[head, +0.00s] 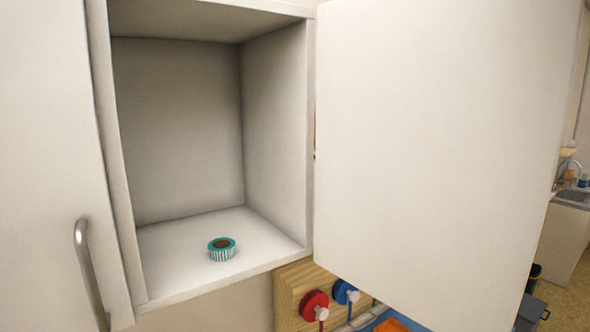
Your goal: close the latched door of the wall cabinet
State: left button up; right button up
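The wall cabinet (285,270) stands in front of me with one compartment open. Its door (440,150) is swung wide open to the right, hinged at the compartment's right side, and its plain white face fills much of the right half of the head view. No latch can be made out on it. A teal and white striped roll (222,249) lies on the compartment floor. Neither of my grippers is in view.
A closed door (45,150) with a metal bar handle (88,270) is at the left. Below the cabinet, a wooden board (292,289) carries a red round item (314,305) and a blue one (345,291). A sink counter (568,225) is far right.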

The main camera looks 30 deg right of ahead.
aim_at(441, 124)
jog(key=l+u, duration=0.15)
jog(key=l, duration=0.45)
jog(key=l+u, duration=0.1)
jog(key=l, duration=0.45)
jog(key=k+l+u, duration=0.15)
jog(key=l, duration=0.45)
jog(key=l+u, duration=0.1)
jog(key=l, duration=0.45)
jog(key=k, duration=0.05)
